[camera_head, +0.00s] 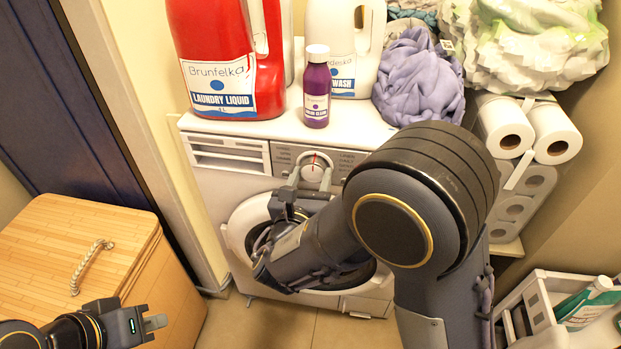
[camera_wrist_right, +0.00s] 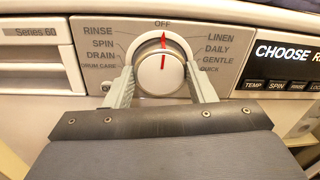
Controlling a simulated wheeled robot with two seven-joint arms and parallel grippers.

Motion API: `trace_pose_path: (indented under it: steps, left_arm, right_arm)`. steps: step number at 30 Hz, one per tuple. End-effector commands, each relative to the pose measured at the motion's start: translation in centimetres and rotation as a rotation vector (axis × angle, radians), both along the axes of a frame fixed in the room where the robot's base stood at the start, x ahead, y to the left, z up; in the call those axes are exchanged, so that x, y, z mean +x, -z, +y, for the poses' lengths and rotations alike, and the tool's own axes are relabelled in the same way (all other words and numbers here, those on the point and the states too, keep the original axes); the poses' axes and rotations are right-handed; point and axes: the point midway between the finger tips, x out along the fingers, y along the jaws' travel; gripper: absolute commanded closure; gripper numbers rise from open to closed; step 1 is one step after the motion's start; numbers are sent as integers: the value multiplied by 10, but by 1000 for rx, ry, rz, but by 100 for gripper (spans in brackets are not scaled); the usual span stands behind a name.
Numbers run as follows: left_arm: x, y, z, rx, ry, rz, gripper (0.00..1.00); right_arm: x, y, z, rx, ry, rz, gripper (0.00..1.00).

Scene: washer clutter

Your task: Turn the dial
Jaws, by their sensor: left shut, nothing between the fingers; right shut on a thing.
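The white dial (camera_head: 312,172) is on the washer's front panel, with a red mark pointing up. In the right wrist view the dial (camera_wrist_right: 163,72) has its red arrow at OFF, among labels such as RINSE, SPIN, LINEN and DAILY. My right gripper (camera_head: 310,170) is shut on the dial, and its two grey fingers (camera_wrist_right: 163,85) lie on the dial's left and right sides. The washer (camera_head: 225,180) is white, and my right arm hides much of its round door. My left gripper (camera_head: 156,322) is shut and empty at the lower left, in front of the wooden box.
A red laundry liquid jug (camera_head: 218,50), a white jug (camera_head: 342,40), a purple bottle (camera_head: 317,90) and a purple cloth (camera_head: 420,78) stand or lie on the washer top. A wooden box (camera_head: 70,240) is at left. Paper rolls (camera_head: 505,128) are at right.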

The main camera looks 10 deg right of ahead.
Motion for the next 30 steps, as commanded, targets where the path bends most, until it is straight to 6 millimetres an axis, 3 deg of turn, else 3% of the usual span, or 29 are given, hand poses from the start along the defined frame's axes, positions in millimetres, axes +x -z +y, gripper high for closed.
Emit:
trace_pose_path:
  steps: [14, 30]
  left_arm:
    - [0, 39, 0, 0, 0, 0, 100]
    - [0, 102, 0, 0, 0, 0, 100]
  right_arm:
    - [0, 5, -1, 342, 2, -111, 73]
    - [0, 5, -1, 824, 1, -268, 73]
